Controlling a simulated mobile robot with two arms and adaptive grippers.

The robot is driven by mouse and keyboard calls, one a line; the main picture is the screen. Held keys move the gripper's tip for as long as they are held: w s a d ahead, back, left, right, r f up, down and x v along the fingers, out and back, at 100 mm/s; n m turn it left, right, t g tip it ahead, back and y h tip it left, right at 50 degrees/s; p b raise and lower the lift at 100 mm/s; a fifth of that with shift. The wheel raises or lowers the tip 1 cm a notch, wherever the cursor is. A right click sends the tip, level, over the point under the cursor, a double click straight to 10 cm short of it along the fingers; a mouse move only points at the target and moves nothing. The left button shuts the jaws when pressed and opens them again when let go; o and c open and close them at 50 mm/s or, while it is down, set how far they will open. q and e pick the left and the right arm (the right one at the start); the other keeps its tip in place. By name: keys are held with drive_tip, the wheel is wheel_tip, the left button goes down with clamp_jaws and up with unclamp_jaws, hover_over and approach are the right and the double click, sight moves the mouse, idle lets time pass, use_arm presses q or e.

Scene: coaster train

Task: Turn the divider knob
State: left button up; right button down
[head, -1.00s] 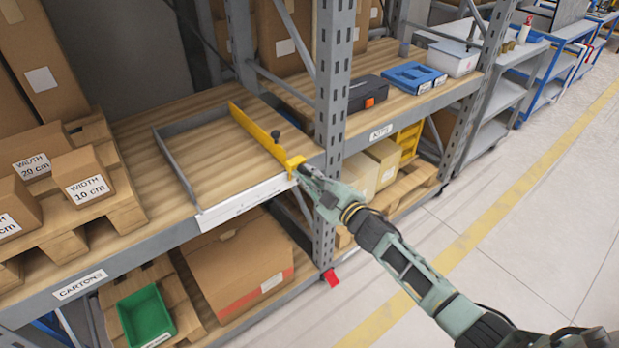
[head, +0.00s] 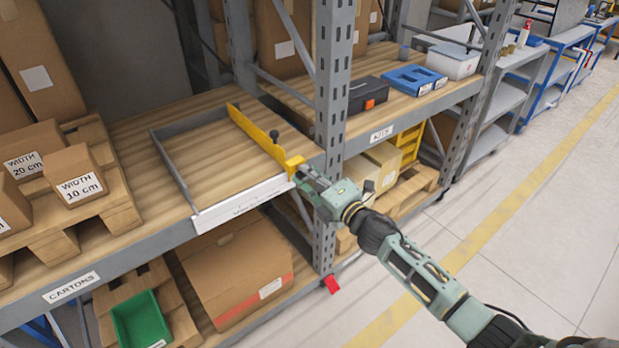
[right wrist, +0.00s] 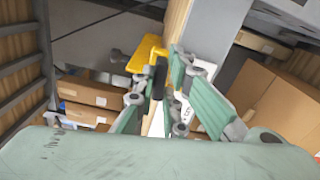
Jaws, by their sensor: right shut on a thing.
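A yellow divider (head: 258,135) runs front to back along the right side of a grey-framed bay on the wooden shelf. My right gripper (head: 298,176) is at the divider's front end, by the shelf edge. In the right wrist view, the yellow front end (right wrist: 148,54) reaches between the fingers (right wrist: 163,85), and a dark upright part (right wrist: 160,78) sits between them. The gripper is shut on this front end; the fingers hide the exact contact. My left gripper is not in view.
A steel upright (head: 333,90) stands close to the right of the divider and my gripper. Cartons on a pallet (head: 115,215) are on the left. A green bin (head: 140,322) and a large carton (head: 235,268) lie on the shelf below. The aisle floor on the right is clear.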

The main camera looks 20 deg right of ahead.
drive_tip(key=shift+n, duration=1)
drive_tip(key=c, duration=1.8)
unclamp_jaws()
drive_tip(key=shift+s, duration=0.1)
drive_tip(key=v, duration=1.1)
drive_tip(key=shift+s, duration=0.4)
drive_tip(key=shift+d, duration=0.15)
